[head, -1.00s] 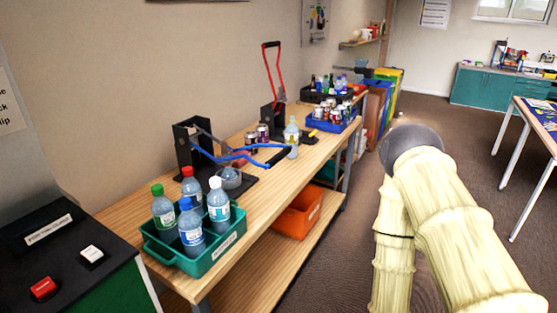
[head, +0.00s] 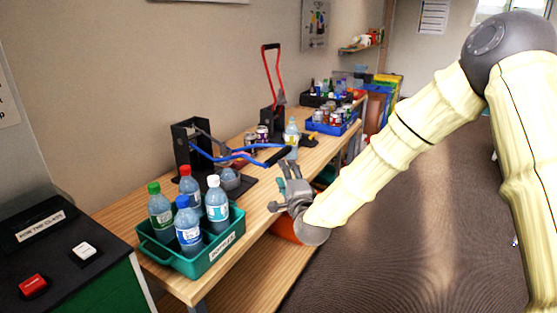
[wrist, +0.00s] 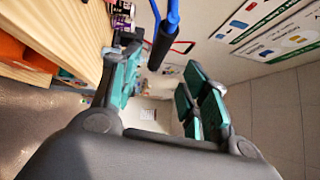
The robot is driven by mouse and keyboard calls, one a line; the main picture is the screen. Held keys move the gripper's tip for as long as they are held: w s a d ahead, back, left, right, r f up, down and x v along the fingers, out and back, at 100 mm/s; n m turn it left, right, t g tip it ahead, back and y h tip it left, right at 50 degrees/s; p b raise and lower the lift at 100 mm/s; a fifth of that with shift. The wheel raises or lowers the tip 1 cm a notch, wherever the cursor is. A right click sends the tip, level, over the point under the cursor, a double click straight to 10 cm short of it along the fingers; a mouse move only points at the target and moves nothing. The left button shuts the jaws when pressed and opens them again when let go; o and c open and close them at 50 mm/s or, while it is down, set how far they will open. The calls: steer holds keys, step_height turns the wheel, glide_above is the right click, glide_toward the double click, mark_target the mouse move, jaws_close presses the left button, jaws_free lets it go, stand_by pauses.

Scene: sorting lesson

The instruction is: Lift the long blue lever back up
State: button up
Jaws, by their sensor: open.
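The long blue lever (head: 232,156) belongs to a black press (head: 187,148) on the wooden workbench. It lies lowered, reaching out to the right and ending in a black grip (head: 279,157). In the wrist view the blue lever (wrist: 173,12) hangs in from the top, with its black grip (wrist: 160,46) just beyond the fingers. My gripper (head: 284,186) is beside the bench's front edge, below and close to the grip, fingers pointing up. In the wrist view my gripper (wrist: 158,88) is open and empty, its green-padded fingers spread apart. It does not appear to touch the lever.
A green crate (head: 216,254) with several bottles stands at the near end. A clear bottle (head: 291,138) stands just behind the grip. A second press with a red lever (head: 273,72), cans and a blue crate (head: 333,127) are farther back. An orange bin (head: 284,227) sits below.

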mark_target(279, 159)
steer(key=p+x, duration=0.1)
steer(key=x, duration=0.9)
steer(key=shift+w+a+p, duration=0.1)
steer(key=shift+w+p, duration=0.2)
steer(key=shift+p, duration=0.1)
jaws_close()
